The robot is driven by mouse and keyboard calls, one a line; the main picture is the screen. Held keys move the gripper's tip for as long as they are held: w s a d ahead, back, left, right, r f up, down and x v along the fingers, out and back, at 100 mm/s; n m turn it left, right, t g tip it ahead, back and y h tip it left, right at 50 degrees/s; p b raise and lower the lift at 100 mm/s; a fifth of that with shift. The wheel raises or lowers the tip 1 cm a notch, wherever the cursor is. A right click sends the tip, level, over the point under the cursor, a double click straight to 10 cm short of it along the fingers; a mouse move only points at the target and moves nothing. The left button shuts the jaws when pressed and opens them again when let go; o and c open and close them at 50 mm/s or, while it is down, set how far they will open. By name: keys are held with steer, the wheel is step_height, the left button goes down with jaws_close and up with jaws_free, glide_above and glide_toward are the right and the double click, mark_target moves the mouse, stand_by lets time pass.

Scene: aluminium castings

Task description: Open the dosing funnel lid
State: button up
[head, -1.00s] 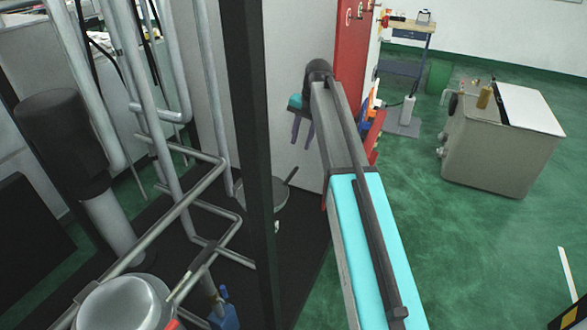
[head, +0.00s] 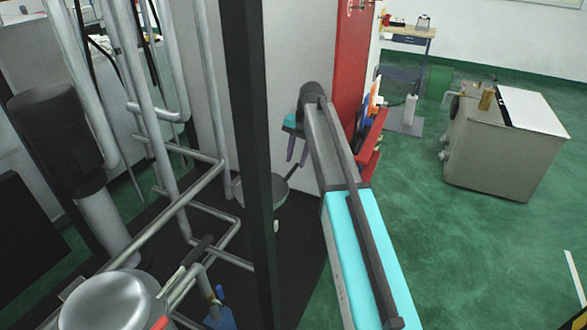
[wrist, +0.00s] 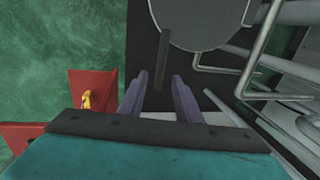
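The dosing funnel lid is a grey round disc at the top of the wrist view (wrist: 205,18), with a dark bar handle (wrist: 162,62) sticking out toward me. In the head view the lid (head: 268,188) is partly hidden behind a dark post, and its handle (head: 292,172) points up and right. The lid looks shut. My gripper (head: 297,157) is just above the handle in the head view. In the wrist view my gripper (wrist: 159,76) has its two purple fingers apart, and the handle's end appears between them. I cannot tell whether they touch it.
A dark vertical post (head: 250,150) stands left of my arm. Grey pipes (head: 185,205) and a silver round vessel (head: 105,303) are at the left. A red panel with bins (head: 355,100) stands behind my arm. Green floor is free at the right, before a grey tank (head: 500,150).

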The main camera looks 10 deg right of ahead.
steer(key=shift+w+a+f+b, duration=0.1)
steer(key=shift+f+b, duration=0.25)
steer(key=shift+f, duration=0.4)
steer(key=shift+w+a+f+b, duration=0.1)
steer(key=shift+f+b, duration=0.25)
steer(key=shift+f, duration=0.35)
steer(key=shift+c, duration=0.4)
steer(key=c, duration=0.7)
steer(key=shift+a+r, duration=0.1)
steer(key=shift+a, duration=0.15)
jaws_close()
